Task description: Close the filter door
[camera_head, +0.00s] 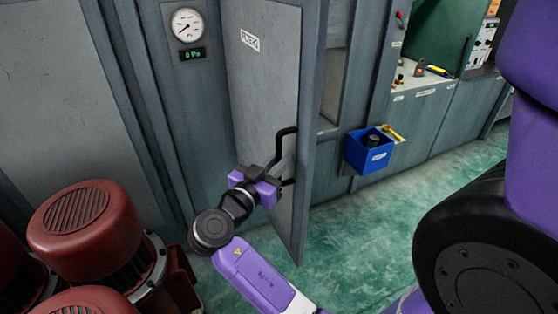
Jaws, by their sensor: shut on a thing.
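The filter door (270,85) is a tall grey metal panel with a small white label near its top. It stands swung open, with an opening and a shelf edge visible behind it to the right. A black bar handle (282,150) is fixed near its right edge. My gripper (277,177) is at the lower part of this handle and is shut on it. The fingertips are small in the view and partly hidden by the purple gripper body.
A pressure gauge (187,25) and a green digital display (193,55) are on the wall left of the door. Red motors (85,225) stand at the lower left. A blue bin (368,150) hangs right of the door. Green floor (350,225) is clear in the middle.

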